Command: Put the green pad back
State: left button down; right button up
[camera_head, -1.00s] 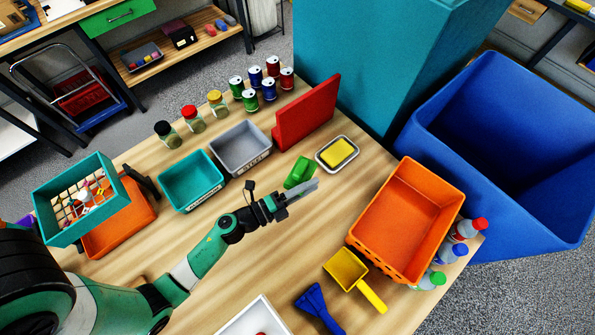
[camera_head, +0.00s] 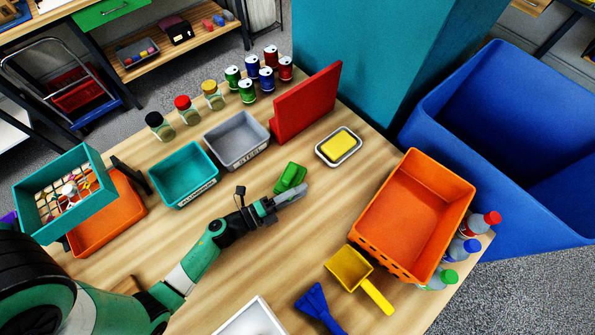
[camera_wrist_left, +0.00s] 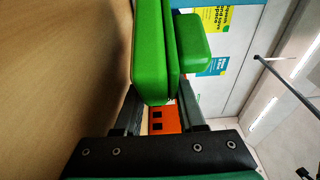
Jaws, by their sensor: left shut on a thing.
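The green pad (camera_head: 290,177) is a block with a raised part, at the middle of the table in the head view. My left gripper (camera_head: 290,195) reaches it from the lower left, its fingers shut on the pad. The left wrist view also shows the pad (camera_wrist_left: 155,55) between the two fingers (camera_wrist_left: 158,105), with the wooden table surface along the left. The head view does not clearly show whether the pad still touches the table. My right gripper is not in view.
A yellow sponge (camera_head: 340,144) lies in a small grey dish (camera_head: 325,160) behind the pad. A red board (camera_head: 306,102) stands farther back. Grey (camera_head: 238,162) and teal (camera_head: 163,194) bins are to the left. An orange crate (camera_head: 385,213) and yellow scoop (camera_head: 350,269) are to the right.

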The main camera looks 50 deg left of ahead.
pick_arm(q)
jog(key=shift+s+f+b, duration=0.25)
jog(key=shift+f+b, duration=0.05)
jog(key=shift+f, duration=0.4)
jog(key=c, duration=0.5)
grip_release()
jog(key=shift+f, duration=0.15)
jog(key=shift+r, duration=0.25)
jog(key=shift+w+r+p, duration=0.15)
jog(key=shift+r+p, duration=0.45)
jog(key=shift+p, duration=0.05)
jog(key=s, duration=0.2)
jog(key=s+p, duration=0.1)
jog(key=s, duration=0.1)
jog(key=s+a, duration=0.1)
jog(key=s, duration=0.1)
jog(key=shift+p, duration=0.35)
jog(key=shift+s+r, duration=0.1)
jog(key=shift+s, duration=0.55)
jog(key=shift+r, duration=0.1)
